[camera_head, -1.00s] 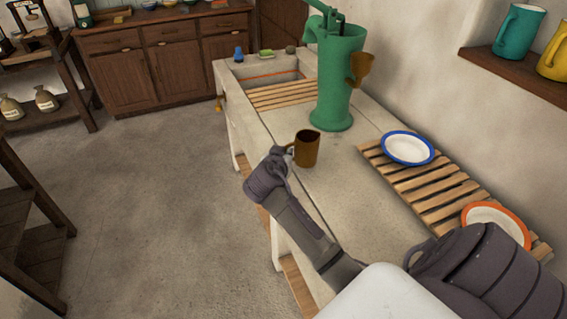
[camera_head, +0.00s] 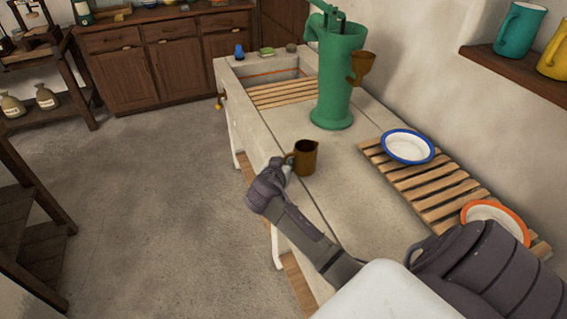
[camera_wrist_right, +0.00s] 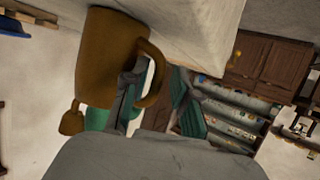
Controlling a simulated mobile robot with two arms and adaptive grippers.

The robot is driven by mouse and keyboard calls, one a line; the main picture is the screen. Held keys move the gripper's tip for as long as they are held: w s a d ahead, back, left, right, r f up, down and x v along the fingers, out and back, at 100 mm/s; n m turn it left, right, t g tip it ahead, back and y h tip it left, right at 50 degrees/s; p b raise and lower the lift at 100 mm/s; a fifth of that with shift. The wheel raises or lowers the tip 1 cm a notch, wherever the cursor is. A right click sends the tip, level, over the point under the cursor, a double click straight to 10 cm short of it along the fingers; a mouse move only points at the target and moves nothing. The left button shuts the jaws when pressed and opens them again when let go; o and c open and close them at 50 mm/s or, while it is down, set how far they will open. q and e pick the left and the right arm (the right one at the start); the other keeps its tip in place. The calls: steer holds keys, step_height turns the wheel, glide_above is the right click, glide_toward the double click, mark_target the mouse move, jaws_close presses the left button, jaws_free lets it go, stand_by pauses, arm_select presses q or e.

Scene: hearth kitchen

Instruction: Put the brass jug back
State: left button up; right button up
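The brass jug (camera_head: 306,158) is upright at the front edge of the stone counter, with its handle toward my right gripper (camera_head: 284,168). In the right wrist view the jug (camera_wrist_right: 108,58) appears upside down, and a grey finger of my right gripper (camera_wrist_right: 130,88) passes through the loop of the handle. The gripper is shut on the handle, though the far finger is not clearly seen. I cannot tell whether the jug's base touches the counter (camera_head: 290,120). My left gripper is not in view.
A green pump (camera_head: 338,80) with a brass cup (camera_head: 361,66) stands behind the jug. To the right, a wooden rack (camera_head: 432,184) holds a blue-rimmed plate (camera_head: 408,147) and an orange-rimmed plate (camera_head: 494,218). The counter between jug and pump is clear. Jugs stand on a wall shelf (camera_head: 510,70).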

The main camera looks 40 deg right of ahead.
steer(key=shift+r, duration=0.2)
steer(key=v, duration=1.2)
steer(key=shift+b, duration=0.4)
